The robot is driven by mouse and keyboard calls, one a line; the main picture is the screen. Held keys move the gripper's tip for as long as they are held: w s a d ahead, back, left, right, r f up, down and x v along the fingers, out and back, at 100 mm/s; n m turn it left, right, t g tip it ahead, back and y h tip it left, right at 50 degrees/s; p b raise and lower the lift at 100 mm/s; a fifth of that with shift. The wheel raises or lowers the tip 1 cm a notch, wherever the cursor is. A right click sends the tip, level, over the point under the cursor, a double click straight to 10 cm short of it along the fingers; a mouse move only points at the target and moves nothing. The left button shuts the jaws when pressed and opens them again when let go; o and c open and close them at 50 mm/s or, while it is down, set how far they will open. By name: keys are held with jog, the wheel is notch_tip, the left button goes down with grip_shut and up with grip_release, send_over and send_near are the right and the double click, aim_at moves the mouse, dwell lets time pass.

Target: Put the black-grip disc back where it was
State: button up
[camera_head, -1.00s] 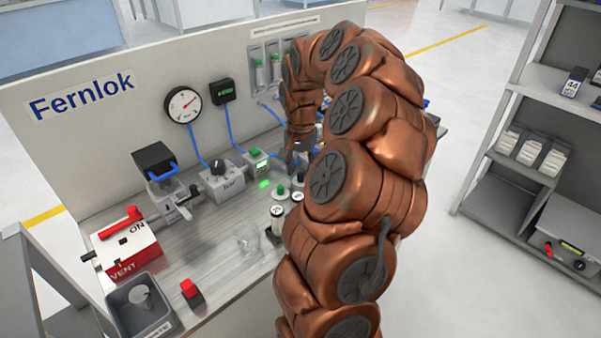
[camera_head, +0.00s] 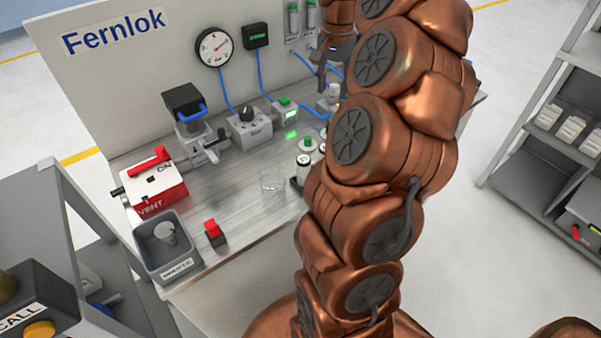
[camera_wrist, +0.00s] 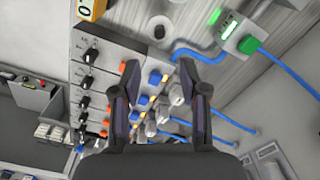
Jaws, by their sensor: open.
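My gripper (camera_wrist: 160,66) is open, its two dark fingers spread, with nothing seen held between them. In the head view it shows partly (camera_head: 330,70), pointing down over the back of the bench beside my arm. In the wrist view a grey rack (camera_wrist: 93,33) carries rows of small parts. One row has several black grips (camera_wrist: 92,55), left of the fingers. Other rows have orange grips (camera_wrist: 112,65) and blue grips (camera_wrist: 155,76), the latter between and beyond the fingers. I cannot tell which black grip belongs to the task's disc. My arm hides this rack in the head view.
A green-lit box with a green knob (camera_wrist: 248,44) and blue hoses lie right of the fingers. On the bench stand a glass beaker (camera_head: 272,184), a red-topped block (camera_head: 213,232), a grey bin (camera_head: 150,262) and a red-and-white vent box (camera_head: 160,192). A shelf (camera_head: 520,160) stands right.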

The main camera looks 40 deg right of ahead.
jog(key=s+a+n, duration=0.1)
jog(key=a+n, duration=0.1)
jog(key=a, duration=0.5)
jog(key=s+a+n, duration=0.1)
jog(key=a+n, duration=0.2)
jog(key=a, duration=0.4)
jog(key=s+a+n, duration=0.1)
jog(key=a+n, duration=0.2)
jog(key=a, duration=0.4)
jog(key=shift+s+a+f, duration=0.1)
jog(key=shift+a+f, duration=0.05)
jog(key=shift+a, duration=0.2)
jog(key=s+a+f+n+g, duration=0.1)
jog(key=s+a+f+n, duration=0.2)
jog(key=s+a, duration=0.3)
jog(key=s+a+f+n, duration=0.2)
jog(key=s+a+f, duration=0.3)
jog(key=s, duration=0.6)
jog(key=shift+s+a+f+n+g, duration=0.15)
jog(key=shift+s+a+n+g, duration=0.15)
jog(key=shift+a+n+g, duration=0.1)
notch_tip(320, 180, up, 7)
jog(key=p, duration=0.6)
jog(key=shift+f+p, duration=0.15)
jog(key=shift+p, duration=0.2)
